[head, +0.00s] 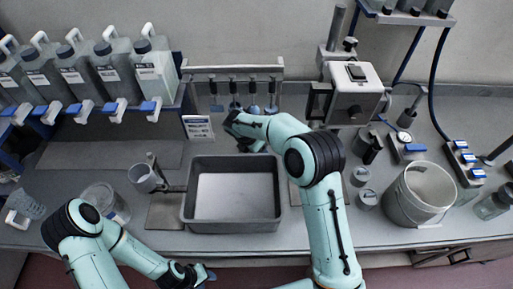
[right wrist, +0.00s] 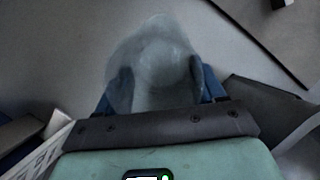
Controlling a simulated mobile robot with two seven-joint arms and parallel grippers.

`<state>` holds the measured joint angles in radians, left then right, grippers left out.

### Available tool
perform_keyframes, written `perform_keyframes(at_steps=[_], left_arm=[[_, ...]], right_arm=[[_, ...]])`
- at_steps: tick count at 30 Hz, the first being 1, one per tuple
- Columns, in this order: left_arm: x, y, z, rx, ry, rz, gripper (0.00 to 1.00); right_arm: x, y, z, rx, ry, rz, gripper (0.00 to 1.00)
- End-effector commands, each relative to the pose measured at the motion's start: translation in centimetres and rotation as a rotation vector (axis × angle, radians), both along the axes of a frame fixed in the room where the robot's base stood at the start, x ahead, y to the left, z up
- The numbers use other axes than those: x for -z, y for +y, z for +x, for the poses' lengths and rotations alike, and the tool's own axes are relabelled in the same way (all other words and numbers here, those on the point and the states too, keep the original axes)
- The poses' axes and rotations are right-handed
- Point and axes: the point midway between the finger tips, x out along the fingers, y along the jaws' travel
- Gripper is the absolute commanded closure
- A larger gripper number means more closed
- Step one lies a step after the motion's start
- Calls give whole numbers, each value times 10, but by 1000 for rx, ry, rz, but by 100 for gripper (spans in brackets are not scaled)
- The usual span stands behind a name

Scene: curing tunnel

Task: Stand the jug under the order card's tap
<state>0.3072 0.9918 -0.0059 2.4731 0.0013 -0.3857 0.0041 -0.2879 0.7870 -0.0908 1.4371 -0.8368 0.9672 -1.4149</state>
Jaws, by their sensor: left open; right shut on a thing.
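My right gripper (right wrist: 160,92) is shut on a cloudy, translucent rounded vessel (right wrist: 155,50), held between blue fingers; I cannot tell for sure that it is the jug. In the head view my right gripper (head: 240,140) is beyond the grey tray, beside the order card (head: 198,127), and the arm hides most of what it holds. The card's writing is too small to read. Several containers with blue-handled taps (head: 150,106) stand in a row at the left. My left gripper (head: 208,275) is open and empty at the bench's front edge.
A grey tray (head: 187,208) sits in mid-bench. A clear tub (head: 105,200) and a grey cup on a stand (head: 143,178) are left of it. A white bucket (head: 420,190) and small pots stand right. A tool rack (head: 232,69) is behind. Bench below the taps looks clear.

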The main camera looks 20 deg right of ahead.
Motion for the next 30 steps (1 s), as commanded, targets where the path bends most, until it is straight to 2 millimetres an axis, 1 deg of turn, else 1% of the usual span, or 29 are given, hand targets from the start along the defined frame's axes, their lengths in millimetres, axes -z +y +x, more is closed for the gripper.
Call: perform_keyframes(at_steps=[1, 8, 12, 13, 14, 15, 22, 25, 28, 30], left_arm=[[0, 0, 0, 0, -1, 0, 57], [0, 0, 0, 0, 0, 0, 57], [0, 0, 0, 0, 0, 0, 57], [0, 0, 0, 0, 0, 0, 57], [0, 0, 0, 0, 0, 0, 57], [0, 0, 0, 0, 0, 0, 57], [0, 0, 0, 0, 0, 0, 57], [0, 0, 0, 0, 0, 0, 57], [0, 0, 0, 0, 0, 0, 57], [0, 0, 0, 0, 0, 0, 57]], right_arm=[[3, 0, 0, 0, -1, -1, 62], [4, 0, 1, 0, -2, 0, 62], [7, 0, 0, 1, -2, 0, 62], [7, 0, 0, 1, -2, 0, 21], [7, 0, 0, 1, -2, 0, 12], [7, 0, 0, 1, -2, 0, 6], [6, 0, 0, 1, -2, 0, 6], [3, 0, 1, 1, -3, 1, 6], [-6, 4, -1, -1, -5, 2, 6], [-18, 8, -3, 0, -6, 2, 6]])
